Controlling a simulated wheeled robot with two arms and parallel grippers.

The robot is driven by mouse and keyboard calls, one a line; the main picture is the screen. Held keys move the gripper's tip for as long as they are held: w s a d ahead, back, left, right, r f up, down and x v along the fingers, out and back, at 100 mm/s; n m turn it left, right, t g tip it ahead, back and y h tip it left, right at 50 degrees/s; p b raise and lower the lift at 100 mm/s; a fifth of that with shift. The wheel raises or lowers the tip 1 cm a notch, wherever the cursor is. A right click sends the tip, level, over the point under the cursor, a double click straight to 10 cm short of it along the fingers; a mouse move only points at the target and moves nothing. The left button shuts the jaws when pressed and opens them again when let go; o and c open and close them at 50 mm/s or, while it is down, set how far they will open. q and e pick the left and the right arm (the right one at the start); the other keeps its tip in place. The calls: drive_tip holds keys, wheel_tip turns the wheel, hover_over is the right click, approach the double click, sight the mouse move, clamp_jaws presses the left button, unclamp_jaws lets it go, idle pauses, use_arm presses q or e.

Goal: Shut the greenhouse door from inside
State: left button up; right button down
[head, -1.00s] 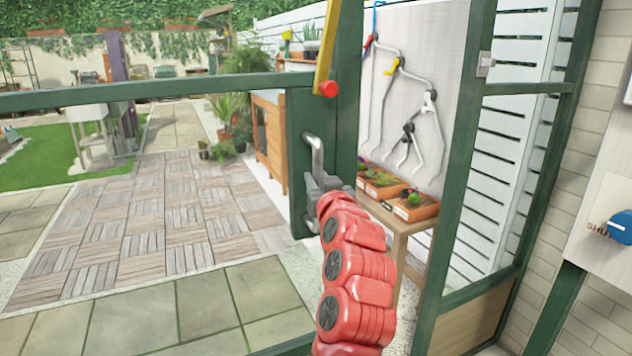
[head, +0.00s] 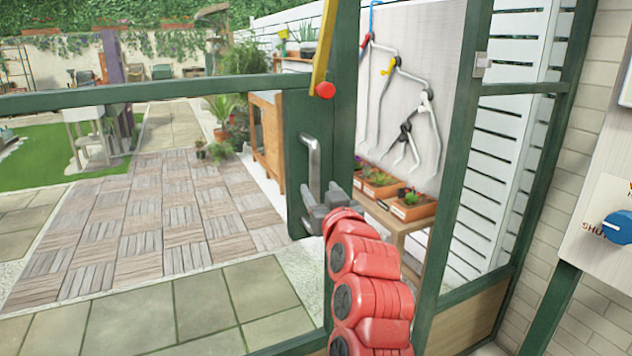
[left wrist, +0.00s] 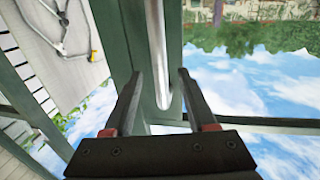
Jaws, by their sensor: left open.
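The greenhouse door (head: 345,130) is a green frame with clear panes. It stands ajar, with an open gap between its edge and the green door post (head: 455,150). A silver bar handle (head: 312,160) stands upright on its green plate. My left gripper (head: 322,200) is at the lower part of the handle, at the end of my red arm. In the left wrist view, the two dark fingers (left wrist: 158,75) are apart with the handle bar (left wrist: 155,40) between them; I cannot tell whether either touches it. My right gripper is not in view.
A yellow bar (head: 324,45) with a red tip is by the door's upper part. A blue knob (head: 618,226) marked "SHUT" is on a wall panel at right. Beyond the gap are a wooden bench (head: 405,228) with planters and a board (head: 440,60) with hanging tools.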

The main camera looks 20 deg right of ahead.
use_arm(q)
drive_tip(key=s+a+p, duration=0.1)
drive_tip(key=s+a, duration=0.1)
drive_tip(key=s, duration=0.9)
drive_tip(key=shift+s+a, duration=0.2)
drive_tip(key=shift+s, duration=0.2)
drive_tip(key=shift+r, duration=0.1)
